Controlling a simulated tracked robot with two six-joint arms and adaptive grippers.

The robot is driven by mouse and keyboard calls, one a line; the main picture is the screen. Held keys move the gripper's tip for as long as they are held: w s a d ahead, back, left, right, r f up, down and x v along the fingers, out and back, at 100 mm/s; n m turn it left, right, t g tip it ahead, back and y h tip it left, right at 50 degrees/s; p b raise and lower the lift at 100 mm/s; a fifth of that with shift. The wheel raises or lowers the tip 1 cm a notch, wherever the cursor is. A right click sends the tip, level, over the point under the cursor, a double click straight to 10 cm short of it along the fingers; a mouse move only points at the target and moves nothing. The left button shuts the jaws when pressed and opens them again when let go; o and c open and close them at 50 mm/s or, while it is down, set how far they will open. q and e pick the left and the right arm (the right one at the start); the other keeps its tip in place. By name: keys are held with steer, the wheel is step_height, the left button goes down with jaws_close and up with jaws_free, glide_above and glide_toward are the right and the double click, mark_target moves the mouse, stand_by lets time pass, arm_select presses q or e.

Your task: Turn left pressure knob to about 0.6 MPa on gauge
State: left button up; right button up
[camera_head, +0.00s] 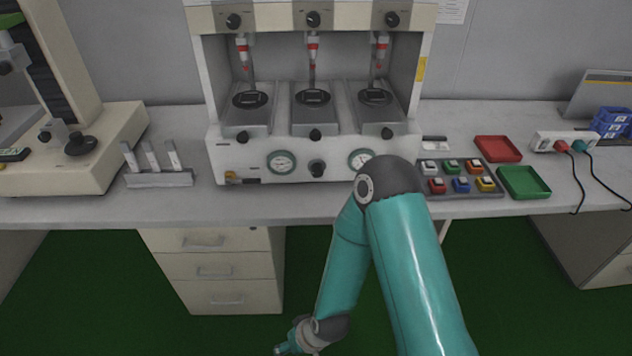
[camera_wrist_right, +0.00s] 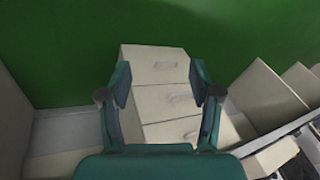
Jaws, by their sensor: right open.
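A white test machine (camera_head: 262,175) stands on the bench in the head view. Its lower front panel carries a left round gauge (camera_head: 282,162), a black knob (camera_head: 318,168) just right of it, and a right gauge (camera_head: 361,158) partly covered by my right arm. The gauge needles are too small to read. Whether another knob lies behind the arm cannot be told. My right gripper (camera_wrist_right: 160,88) is open and empty in the right wrist view, apart from the machine. In the head view it hangs low, in front of the bench. My left gripper is not in view.
A drawer cabinet (camera_head: 215,270) stands under the bench and shows beyond my right fingers. Coloured buttons (camera_head: 461,184), a red tray (camera_head: 498,149) and a green tray (camera_head: 523,182) lie right of the machine. A white rack (camera_head: 160,180) is left. The bench's front edge (camera_head: 250,218) is clear.

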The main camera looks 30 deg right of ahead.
steer(key=w+d+r+m+t+h+b, duration=0.1)
steer(key=w+d+t+h+b, duration=0.35)
steer(key=w, duration=0.65)
steer(key=m+t+h+b, duration=0.65)
steer(key=h+b, duration=0.25)
steer(key=b, duration=0.2)
glide_toward(316, 174)
steer(key=shift+n+t, duration=0.25)
steer(key=shift+t, duration=0.05)
steer(key=x, duration=0.8)
steer(key=shift+d+f, duration=0.25)
arm_select(q)
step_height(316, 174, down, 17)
steer(key=shift+p, duration=0.3)
arm_select(e)
steer(key=shift+x, duration=0.75)
